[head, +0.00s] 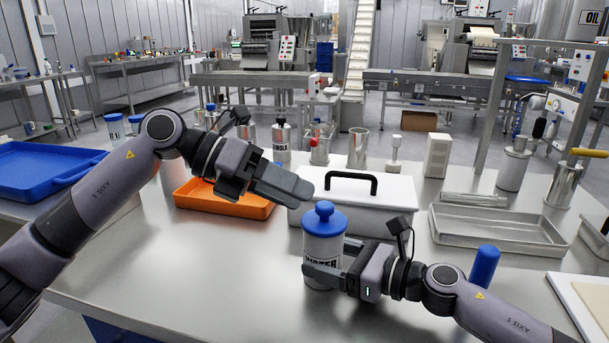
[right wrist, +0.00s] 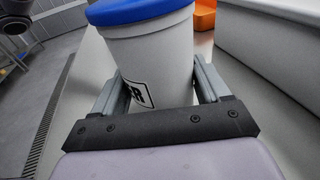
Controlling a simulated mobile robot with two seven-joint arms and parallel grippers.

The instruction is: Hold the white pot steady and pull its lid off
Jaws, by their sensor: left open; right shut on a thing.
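The white pot (head: 318,250) stands upright on the steel table, with dark lettering on its side. Its blue lid (head: 324,219), topped by a round knob, sits on it. My right gripper (head: 322,272) is shut on the lower body of the pot from the right. In the right wrist view the fingers (right wrist: 155,90) lie on both sides of the white pot (right wrist: 155,55), under the blue lid (right wrist: 135,9). My left gripper (head: 298,188) is open and empty, above and left of the lid knob, apart from it.
A white box with a black handle (head: 360,190) stands close behind the pot. An orange tray (head: 230,207) lies behind left. The table's front left is clear.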

